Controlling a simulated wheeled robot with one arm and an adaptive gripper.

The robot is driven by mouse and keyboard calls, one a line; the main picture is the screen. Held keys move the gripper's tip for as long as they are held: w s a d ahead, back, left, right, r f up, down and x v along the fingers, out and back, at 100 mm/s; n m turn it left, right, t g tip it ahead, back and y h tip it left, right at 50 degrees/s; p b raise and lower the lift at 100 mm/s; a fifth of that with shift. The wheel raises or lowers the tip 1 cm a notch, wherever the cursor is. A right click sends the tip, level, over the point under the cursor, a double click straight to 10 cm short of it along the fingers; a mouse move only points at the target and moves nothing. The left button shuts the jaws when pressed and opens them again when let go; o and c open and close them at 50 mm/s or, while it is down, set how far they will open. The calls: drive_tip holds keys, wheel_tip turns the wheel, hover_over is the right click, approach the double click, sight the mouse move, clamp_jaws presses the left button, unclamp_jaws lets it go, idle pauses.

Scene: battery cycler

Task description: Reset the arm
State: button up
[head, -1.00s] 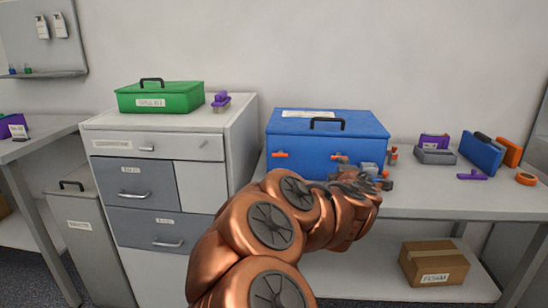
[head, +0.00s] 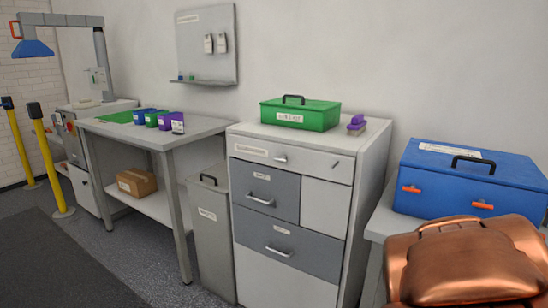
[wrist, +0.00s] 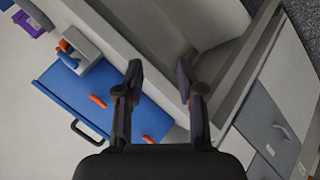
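My copper arm (head: 465,262) shows at the lower right of the head view, in front of the blue toolbox; the gripper itself is not visible there. In the wrist view my gripper (wrist: 160,80) points out with its two dark fingers apart and nothing between them. Past the fingers the wrist view shows the blue toolbox (wrist: 75,90) with orange latches, and a grey surface. In the head view the blue toolbox (head: 478,175) stands closed on the right bench, its front partly hidden by my arm.
A drawer cabinet (head: 310,205) bears a green box (head: 300,115) and a purple item (head: 356,125). A grey bin (head: 210,240) stands beside it. A left bench (head: 150,137) holds several small coloured boxes. Yellow posts (head: 48,160) stand far left. Open floor (head: 150,270) lies at lower left.

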drive_tip(key=s+a+f+g+y, duration=0.4)
drive_tip(key=s+a, duration=0.5)
drive_tip(key=a, duration=0.3)
drive_tip(key=s+a+f+g+y, duration=0.35)
drive_tip(key=s+a, duration=0.55)
drive_tip(key=a, duration=0.4)
wheel_tip(320, 180, up, 24)
drive_tip(key=s+p, duration=0.2)
drive_tip(key=p, duration=2)
drive_tip(key=shift+a+f+t, duration=0.15)
drive_tip(key=shift+a+t, duration=0.05)
drive_tip(key=shift+t, duration=0.25)
